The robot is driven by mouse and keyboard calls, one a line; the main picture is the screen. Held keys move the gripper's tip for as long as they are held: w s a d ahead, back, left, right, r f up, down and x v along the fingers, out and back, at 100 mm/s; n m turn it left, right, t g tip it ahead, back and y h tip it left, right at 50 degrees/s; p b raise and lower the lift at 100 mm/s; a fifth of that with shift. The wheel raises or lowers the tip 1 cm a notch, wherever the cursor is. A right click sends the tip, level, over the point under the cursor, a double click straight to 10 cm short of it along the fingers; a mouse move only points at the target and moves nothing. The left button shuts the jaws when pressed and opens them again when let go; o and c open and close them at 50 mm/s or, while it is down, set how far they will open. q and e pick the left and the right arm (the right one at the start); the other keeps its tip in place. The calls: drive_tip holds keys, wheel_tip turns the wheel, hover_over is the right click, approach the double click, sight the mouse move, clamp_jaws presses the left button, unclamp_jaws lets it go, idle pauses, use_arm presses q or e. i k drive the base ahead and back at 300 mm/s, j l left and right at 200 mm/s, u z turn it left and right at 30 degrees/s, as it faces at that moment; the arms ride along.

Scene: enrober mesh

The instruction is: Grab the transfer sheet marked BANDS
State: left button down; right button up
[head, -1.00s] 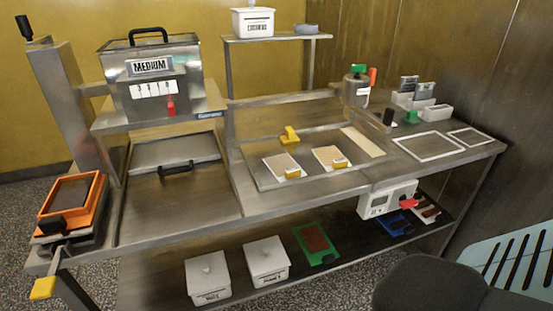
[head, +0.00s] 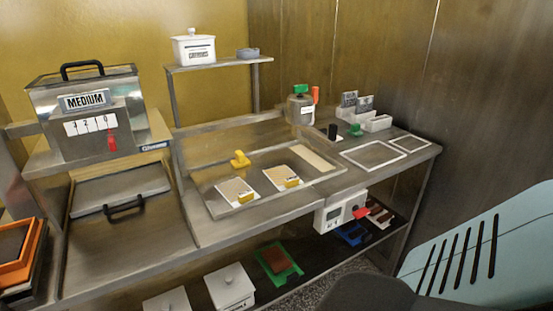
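Two grey sheets with pale printed marks stand upright in white holders at the back right of the steel bench: a left one (head: 348,98) and a right one (head: 365,103). Their print is too small to read, so I cannot tell which, if either, is marked BANDS. Neither of my grippers is in view.
Two white-outlined frames (head: 373,155) lie at the bench's right end. A green-topped canister (head: 300,105) stands left of the sheets, with a small green object (head: 355,130) in front. A shallow tray (head: 217,207) holds two cards. A MEDIUM tank (head: 88,115) stands left.

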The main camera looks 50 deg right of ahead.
sight(282, 177)
drive_tip(key=j+z, duration=0.1)
drive_tip(key=z, duration=0.35)
drive_tip(key=j+z, duration=0.15)
drive_tip(key=z, duration=0.3)
drive_tip(key=j+z, duration=0.1)
drive_tip(key=z, duration=0.35)
drive_tip(key=j+z, duration=0.15)
drive_tip(key=z, duration=0.3)
